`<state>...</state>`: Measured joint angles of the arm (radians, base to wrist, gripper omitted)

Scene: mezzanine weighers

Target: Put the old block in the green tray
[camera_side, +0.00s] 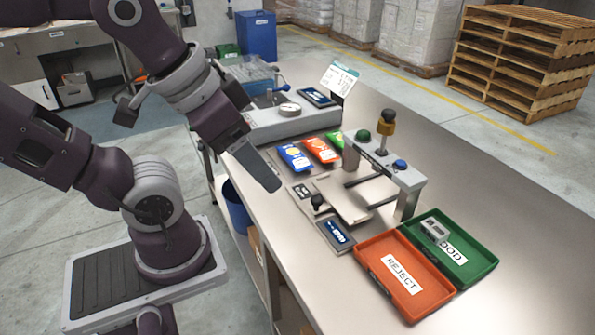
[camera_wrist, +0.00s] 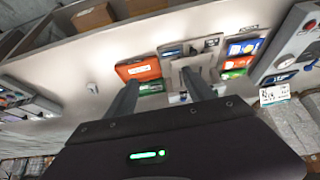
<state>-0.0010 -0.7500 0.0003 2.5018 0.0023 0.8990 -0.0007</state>
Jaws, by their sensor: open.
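A small grey block (camera_side: 434,230) sits inside the green tray (camera_side: 484,268), near its back left wall and beside the GOOD label. I cannot tell its markings or whether it is the old one. The green tray stands at the right part of the bench and shows partly in the wrist view (camera_wrist: 151,88). My gripper (camera_side: 273,183) is above the bench's left edge, well away from the trays and the block. In the wrist view its two fingers (camera_wrist: 158,78) are apart with nothing held between them.
An orange REJECT tray (camera_side: 372,266) adjoins the green tray. A grey frame with knobs (camera_side: 408,178) stands behind it. Blue, orange and green packets (camera_side: 295,158) and a weigher (camera_side: 275,124) lie farther back. A small pale object (camera_wrist: 91,88) rests on the bench in the wrist view.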

